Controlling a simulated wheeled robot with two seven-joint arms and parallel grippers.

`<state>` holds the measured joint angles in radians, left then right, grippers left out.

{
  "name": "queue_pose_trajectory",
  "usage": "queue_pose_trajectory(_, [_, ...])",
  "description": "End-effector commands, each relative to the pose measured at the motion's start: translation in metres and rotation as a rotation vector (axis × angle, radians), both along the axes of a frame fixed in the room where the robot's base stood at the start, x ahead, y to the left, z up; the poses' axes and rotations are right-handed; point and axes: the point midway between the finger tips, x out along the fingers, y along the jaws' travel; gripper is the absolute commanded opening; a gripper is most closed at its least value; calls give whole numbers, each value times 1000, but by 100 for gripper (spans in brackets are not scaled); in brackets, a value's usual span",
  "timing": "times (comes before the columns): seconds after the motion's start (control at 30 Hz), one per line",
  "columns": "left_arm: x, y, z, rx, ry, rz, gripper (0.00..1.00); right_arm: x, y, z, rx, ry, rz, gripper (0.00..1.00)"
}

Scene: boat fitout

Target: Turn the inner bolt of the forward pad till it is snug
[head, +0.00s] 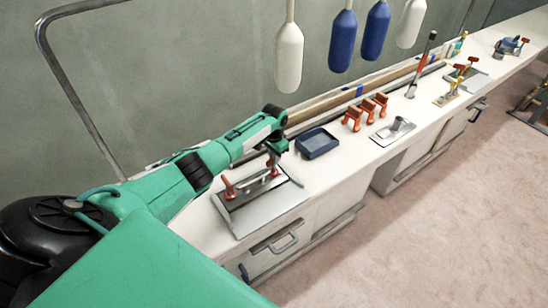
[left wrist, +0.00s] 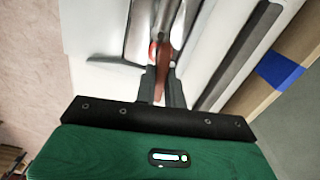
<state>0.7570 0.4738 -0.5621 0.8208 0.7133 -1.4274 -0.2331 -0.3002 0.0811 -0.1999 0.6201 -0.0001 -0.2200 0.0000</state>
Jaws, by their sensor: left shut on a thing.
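A pad with a dark top strip (head: 250,192) and a pale metal plate (head: 268,212) lies on the near part of the white bench. A red bolt (head: 228,190) stands upright at its left end, clear of my gripper. My left gripper (head: 274,154) points down over the other end and is shut on a second red bolt (head: 274,169). In the left wrist view, the fingers (left wrist: 162,88) close on both sides of this red bolt (left wrist: 163,62). Its foot and thread are hidden, so I cannot tell how tight it sits. My right gripper is out of view.
A dark blue tray (head: 318,143) sits just right of my left gripper. Orange clamps (head: 366,112) and a metal plate with a post (head: 394,131) stand farther along the bench (head: 345,160). White and blue fenders (head: 343,42) hang behind. A bent rail (head: 75,80) rises at the left.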

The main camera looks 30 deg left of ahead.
Motion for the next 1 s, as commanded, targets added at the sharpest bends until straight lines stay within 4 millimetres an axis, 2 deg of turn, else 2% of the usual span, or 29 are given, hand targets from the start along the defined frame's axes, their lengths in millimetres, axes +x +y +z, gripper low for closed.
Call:
queue_pose_trajectory(0.03, [4, 2, 6, 1, -11, -34, 0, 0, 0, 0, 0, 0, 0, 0])
queue_pose_trajectory(0.4, [4, 3, 6, 3, -12, -241, 0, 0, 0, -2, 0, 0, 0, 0])
queue_pose_trajectory(1.0, [4, 3, 7, 4, -12, -297, 0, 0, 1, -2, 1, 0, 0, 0])
